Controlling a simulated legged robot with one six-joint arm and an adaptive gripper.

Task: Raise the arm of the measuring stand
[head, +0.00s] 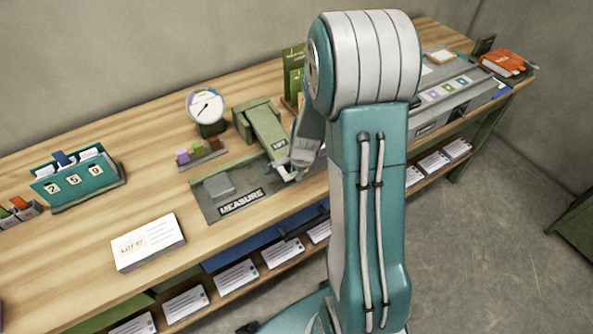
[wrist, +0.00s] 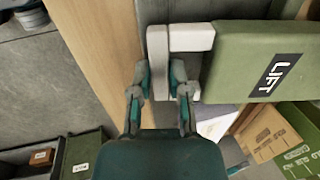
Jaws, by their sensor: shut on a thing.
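The measuring stand's green arm (head: 266,128) slopes down toward the front in the head view, over a grey base plate (head: 215,208) labelled MEASURE. In the wrist view the green arm (wrist: 235,60) carries a black LIFT label and has a white bracket-shaped handle (wrist: 190,36) at its end. My gripper (wrist: 160,78) has one finger on each side of the handle's white bar and is shut on it. In the head view my gripper (head: 290,173) is at the arm's low front end, partly hidden by my own arm.
A round dial gauge (head: 206,106) stands behind the plate. Small coloured blocks (head: 201,152) sit left of the stand. A LOT 87 card stack (head: 148,243) and a teal card holder (head: 77,180) are farther left. Green boxes (head: 293,72) stand behind my arm.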

